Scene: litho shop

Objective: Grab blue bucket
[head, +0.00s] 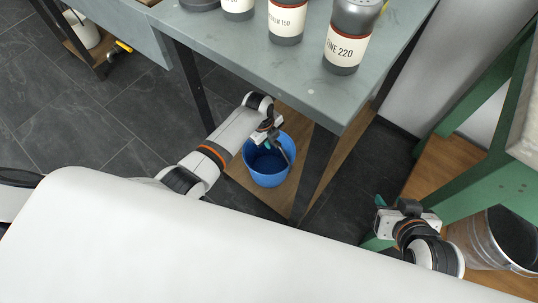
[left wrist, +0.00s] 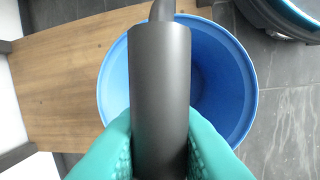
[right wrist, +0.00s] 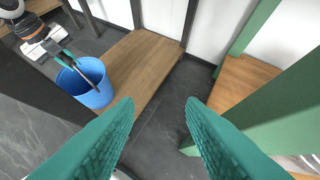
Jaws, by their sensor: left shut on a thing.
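The blue bucket (head: 268,178) stands on the low wooden shelf under the grey table, and it also shows in the right wrist view (right wrist: 92,92). My left gripper (head: 272,138) is above the bucket, shut on its dark grey cylindrical handle grip. In the left wrist view the grip (left wrist: 160,95) lies between the teal fingers, with the bucket's open, empty-looking inside (left wrist: 215,80) below. My right gripper (right wrist: 160,125) is open and empty, off to the right near the green frame.
The grey table (head: 230,50) overhangs the bucket and carries several labelled bottles (head: 352,30). A dark table leg (head: 318,170) stands close to the bucket's right. A green frame (head: 480,190) and a metal bucket (head: 495,240) are at the right. Dark floor lies at the left.

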